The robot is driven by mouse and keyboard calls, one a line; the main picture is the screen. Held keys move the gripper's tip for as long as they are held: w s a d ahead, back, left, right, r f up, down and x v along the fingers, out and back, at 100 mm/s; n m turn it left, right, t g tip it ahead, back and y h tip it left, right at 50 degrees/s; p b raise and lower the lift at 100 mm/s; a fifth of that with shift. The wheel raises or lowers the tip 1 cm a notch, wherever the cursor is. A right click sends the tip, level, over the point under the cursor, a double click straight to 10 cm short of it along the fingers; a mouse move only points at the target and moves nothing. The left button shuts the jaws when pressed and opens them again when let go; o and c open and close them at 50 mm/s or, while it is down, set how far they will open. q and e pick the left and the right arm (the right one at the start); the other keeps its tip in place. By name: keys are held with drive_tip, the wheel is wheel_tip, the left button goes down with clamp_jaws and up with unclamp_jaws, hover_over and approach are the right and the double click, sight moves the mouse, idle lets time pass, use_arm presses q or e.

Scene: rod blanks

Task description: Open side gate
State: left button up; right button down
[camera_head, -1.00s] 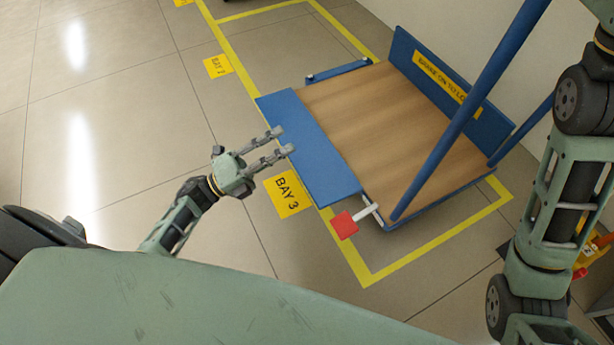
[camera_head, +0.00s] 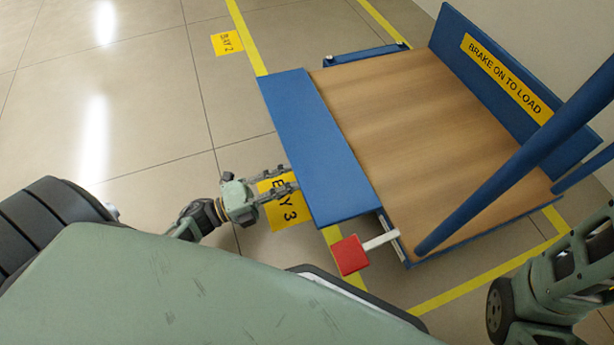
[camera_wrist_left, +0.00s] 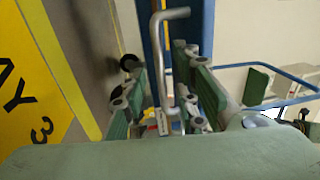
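The side gate seems to be the broad blue panel (camera_head: 315,145) along the cart's left side in the head view; it lies against the wooden deck's edge, with no gap visible. My left gripper (camera_head: 293,178) is at the panel's outer edge, above the floor label. In the left wrist view, a bent grey metal rod (camera_wrist_left: 168,60) stands between the open fingers (camera_wrist_left: 168,100), in front of a blue band. I cannot tell whether the fingers touch it. My right arm shows at the right of the head view, but its gripper is out of frame.
The cart's wooden deck (camera_head: 400,130) is empty. A red pedal (camera_head: 350,255) on a white lever sticks out at the near corner. A blue post (camera_head: 520,160) rises at the right. A labelled blue back panel (camera_head: 510,85) stands by the wall. Floor at left is clear.

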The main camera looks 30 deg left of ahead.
sight(306, 177)
use_arm(q)
drive_tip(key=shift+b+x, duration=0.6)
drive_tip(key=shift+x, duration=1.6)
drive_tip(key=shift+c, duration=0.5)
clamp_jaws()
